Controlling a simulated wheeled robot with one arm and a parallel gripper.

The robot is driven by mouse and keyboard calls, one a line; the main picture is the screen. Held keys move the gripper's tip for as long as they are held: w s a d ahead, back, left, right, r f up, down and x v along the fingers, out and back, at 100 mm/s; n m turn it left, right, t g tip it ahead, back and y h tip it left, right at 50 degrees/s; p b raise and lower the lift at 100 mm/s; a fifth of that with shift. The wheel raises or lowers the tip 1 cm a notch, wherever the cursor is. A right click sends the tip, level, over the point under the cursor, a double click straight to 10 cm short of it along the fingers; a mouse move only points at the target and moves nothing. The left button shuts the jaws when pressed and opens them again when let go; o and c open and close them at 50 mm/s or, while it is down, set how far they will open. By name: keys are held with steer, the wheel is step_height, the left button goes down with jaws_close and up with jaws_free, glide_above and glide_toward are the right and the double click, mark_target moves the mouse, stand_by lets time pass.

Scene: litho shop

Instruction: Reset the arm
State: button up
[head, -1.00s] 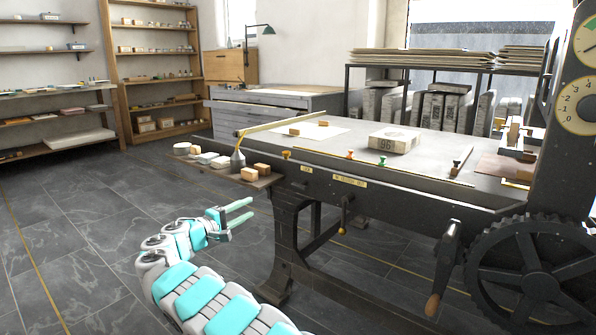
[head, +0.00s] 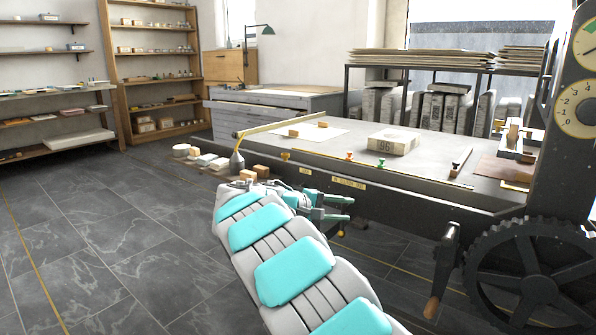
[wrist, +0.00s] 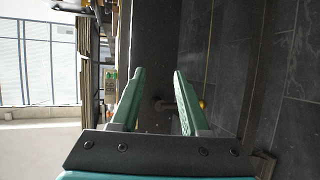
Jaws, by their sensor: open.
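My gripper (head: 340,207) is open and empty in the head view, in front of the near side of the press table (head: 420,172). Its two green fingers point to the right. In the wrist view my gripper (wrist: 158,95) shows its fingers spread apart with nothing between them. My arm reaches up from the bottom of the head view and covers part of the press frame and side shelf.
The press's toothed wheel (head: 530,280) and crank handle (head: 440,270) stand to the right. A block marked 96 (head: 393,141) lies on the table. Small blocks and tins (head: 207,160) sit on the side shelf. The floor (head: 90,240) at left is clear.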

steer(key=s+d+f+m+g+y, duration=0.1)
steer(key=s+d+m+g+y, duration=0.1)
steer(key=s+d, duration=0.5)
steer(key=s+d+f+m+g+y, duration=0.1)
steer(key=s+d+f+g, duration=0.15)
steer(key=s, duration=0.85)
steer(key=s+d+m+g+y, duration=0.2)
steer(key=s+d, duration=0.3)
steer(key=s, duration=0.4)
steer(key=s+a+f+y, duration=0.2)
steer(key=s+a, duration=0.1)
steer(key=s, duration=0.5)
steer(key=s+a+f+m+g+y+p, duration=0.1)
steer(key=s+a+f+y, duration=0.2)
steer(key=s, duration=0.6)
steer(key=s+a+f+g+y, duration=0.1)
steer(key=s+a+f+y, duration=0.2)
steer(key=s+a, duration=0.2)
steer(key=s, duration=0.3)
steer(key=shift+s+f+m+p, duration=0.15)
steer(key=shift+s+m+p, duration=0.15)
steer(key=shift+m, duration=0.1)
